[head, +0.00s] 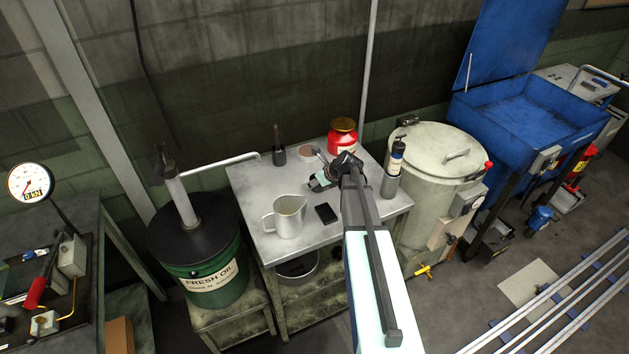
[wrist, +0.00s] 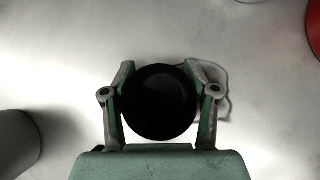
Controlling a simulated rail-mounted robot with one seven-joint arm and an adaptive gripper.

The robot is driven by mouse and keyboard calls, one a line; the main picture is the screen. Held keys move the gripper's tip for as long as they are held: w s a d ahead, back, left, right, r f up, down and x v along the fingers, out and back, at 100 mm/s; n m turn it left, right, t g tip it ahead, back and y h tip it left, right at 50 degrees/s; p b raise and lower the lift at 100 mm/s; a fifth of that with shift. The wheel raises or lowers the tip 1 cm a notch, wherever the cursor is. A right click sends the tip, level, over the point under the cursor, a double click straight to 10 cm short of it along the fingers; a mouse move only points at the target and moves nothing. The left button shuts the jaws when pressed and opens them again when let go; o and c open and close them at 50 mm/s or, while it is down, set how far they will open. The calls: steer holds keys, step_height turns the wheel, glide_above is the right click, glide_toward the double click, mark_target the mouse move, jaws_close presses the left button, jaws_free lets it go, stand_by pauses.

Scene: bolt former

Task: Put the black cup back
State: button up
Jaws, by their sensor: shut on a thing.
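The black cup (wrist: 158,102) shows in the wrist view as a dark round shape between the two fingers of my gripper (wrist: 160,88). The fingers are shut on its sides. In the head view my gripper (head: 322,181) is over the middle of the grey metal table (head: 255,185). My arm and gripper hide most or all of the cup there. I cannot tell whether the cup touches the table top.
A metal jug (head: 287,217) and a flat black square (head: 326,213) are at the table's front. A brownish disc (head: 306,154) lies at the back.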

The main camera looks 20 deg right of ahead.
steer(key=shift+f, duration=0.15)
steer(key=o, duration=1.3)
steer(key=shift+r, duration=0.25)
steer(key=shift+o, duration=0.3)
steer(key=b+v, duration=0.2)
steer(key=v, duration=1)
steer(key=shift+b, duration=0.35)
